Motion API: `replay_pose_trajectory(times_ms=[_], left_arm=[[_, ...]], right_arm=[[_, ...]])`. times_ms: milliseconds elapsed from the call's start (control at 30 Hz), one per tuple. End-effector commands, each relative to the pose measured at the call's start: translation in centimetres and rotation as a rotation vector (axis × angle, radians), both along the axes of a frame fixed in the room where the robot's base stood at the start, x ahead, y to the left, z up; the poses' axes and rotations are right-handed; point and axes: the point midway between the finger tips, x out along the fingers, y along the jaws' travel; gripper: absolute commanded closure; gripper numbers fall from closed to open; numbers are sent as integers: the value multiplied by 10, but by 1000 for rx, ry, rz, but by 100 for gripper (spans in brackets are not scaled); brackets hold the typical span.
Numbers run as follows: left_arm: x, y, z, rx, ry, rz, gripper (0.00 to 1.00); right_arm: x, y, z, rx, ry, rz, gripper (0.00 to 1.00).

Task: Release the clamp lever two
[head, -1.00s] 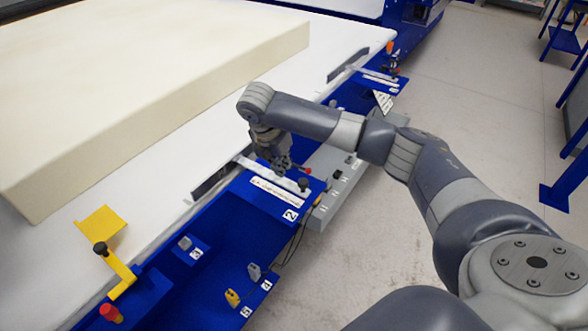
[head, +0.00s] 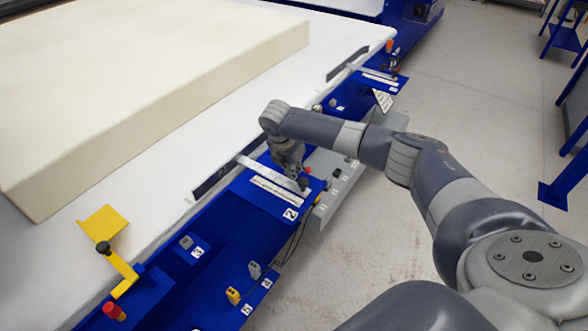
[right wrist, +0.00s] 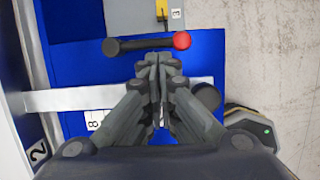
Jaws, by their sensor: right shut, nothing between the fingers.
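Clamp lever two is a pale metal bar (head: 257,166) on the blue panel marked 2. It runs from a dark clamp plate (head: 213,178) at the white bed's edge to a black knob (head: 303,184). In the right wrist view the bar (right wrist: 75,99) lies crosswise, and the knob (right wrist: 207,97) is just right of the fingers. My right gripper (head: 297,176) is shut and empty, low over the panel close to the knob. I cannot tell whether it touches the lever; the fingers hide part of the bar. My left gripper is not in view.
A small dark handle with a red ball (right wrist: 181,40) lies just beyond the fingertips. A large cream foam block (head: 150,90) rests on the white bed. A yellow lever (head: 122,265) stands at lower left. Another clamp (head: 375,72) is farther up the edge. Open floor lies right.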

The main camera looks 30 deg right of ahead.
Motion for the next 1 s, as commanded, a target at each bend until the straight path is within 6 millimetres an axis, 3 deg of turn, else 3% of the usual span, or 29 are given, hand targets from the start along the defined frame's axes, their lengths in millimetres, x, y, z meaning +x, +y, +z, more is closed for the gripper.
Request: replay_pose_trajectory(times_ms=[1000], left_arm=[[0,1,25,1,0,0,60]], right_arm=[[-9,-20,2,0,1,158,100]])
